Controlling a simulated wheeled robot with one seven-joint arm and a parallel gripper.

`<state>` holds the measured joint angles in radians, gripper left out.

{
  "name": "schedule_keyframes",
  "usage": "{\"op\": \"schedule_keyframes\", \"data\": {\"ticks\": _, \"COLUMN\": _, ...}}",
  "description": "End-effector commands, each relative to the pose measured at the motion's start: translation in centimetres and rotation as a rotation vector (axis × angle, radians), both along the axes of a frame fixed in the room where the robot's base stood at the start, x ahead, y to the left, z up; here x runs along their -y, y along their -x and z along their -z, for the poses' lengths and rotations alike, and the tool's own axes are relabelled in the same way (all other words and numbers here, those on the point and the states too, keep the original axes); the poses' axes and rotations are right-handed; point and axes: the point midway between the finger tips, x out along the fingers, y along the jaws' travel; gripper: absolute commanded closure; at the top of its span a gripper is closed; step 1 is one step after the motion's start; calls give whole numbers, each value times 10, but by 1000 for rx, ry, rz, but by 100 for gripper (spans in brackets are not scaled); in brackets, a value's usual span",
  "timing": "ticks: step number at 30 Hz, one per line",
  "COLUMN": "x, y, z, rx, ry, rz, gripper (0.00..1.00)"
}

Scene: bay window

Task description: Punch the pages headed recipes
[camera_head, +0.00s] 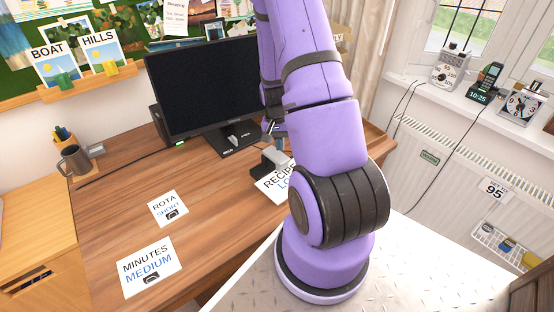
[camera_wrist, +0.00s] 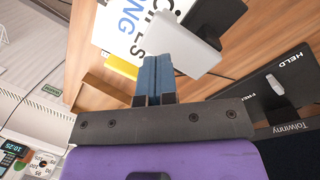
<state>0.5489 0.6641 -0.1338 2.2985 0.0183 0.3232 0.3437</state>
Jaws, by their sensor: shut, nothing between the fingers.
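The recipes sheet (camera_head: 272,190), white with black and blue print, lies on the desk, partly hidden behind my arm. It also shows upside down at the top of the wrist view (camera_wrist: 136,30). A pale grey and dark block, apparently the punch (camera_head: 268,163), sits at the sheet's far edge; its pale top shows in the wrist view (camera_wrist: 183,45). My gripper (camera_wrist: 156,62) is shut and empty, its blue fingertips overlapping the pale top's edge in the wrist view. I cannot tell whether they touch. My arm hides most of the gripper in the head view.
The rota sheet (camera_head: 167,208) and minutes sheet (camera_head: 149,266) lie apart on the desk (camera_head: 117,212). A monitor (camera_head: 203,88) stands behind, its base (camera_wrist: 272,92) close to my gripper's right in the wrist view. A mug (camera_head: 75,160) stands at left. The desk's middle left is clear.

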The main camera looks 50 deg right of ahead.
Motion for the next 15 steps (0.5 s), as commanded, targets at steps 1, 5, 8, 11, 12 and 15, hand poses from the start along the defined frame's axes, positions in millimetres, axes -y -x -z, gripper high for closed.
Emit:
{"op": "schedule_keyframes", "data": {"ticks": 1, "x": 0, "y": -1, "z": -4, "rx": 1, "ry": 1, "rz": 0, "gripper": 100}}
{"op": "schedule_keyframes", "data": {"ticks": 5, "x": 1, "y": -2, "z": -13, "rx": 2, "ry": 1, "rz": 0, "gripper": 100}}
{"op": "schedule_keyframes", "data": {"ticks": 8, "x": 1, "y": -3, "z": -19, "rx": 1, "ry": 2, "rz": 1, "gripper": 100}}
{"op": "schedule_keyframes", "data": {"ticks": 11, "x": 1, "y": -4, "z": -26, "rx": 2, "ry": 1, "rz": 0, "gripper": 100}}
{"op": "schedule_keyframes", "data": {"ticks": 12, "x": 1, "y": -5, "z": -28, "rx": 1, "ry": 1, "rz": 0, "gripper": 100}}
{"op": "schedule_keyframes", "data": {"ticks": 15, "x": 1, "y": -5, "z": -33, "rx": 1, "ry": 1, "rz": 0, "gripper": 100}}
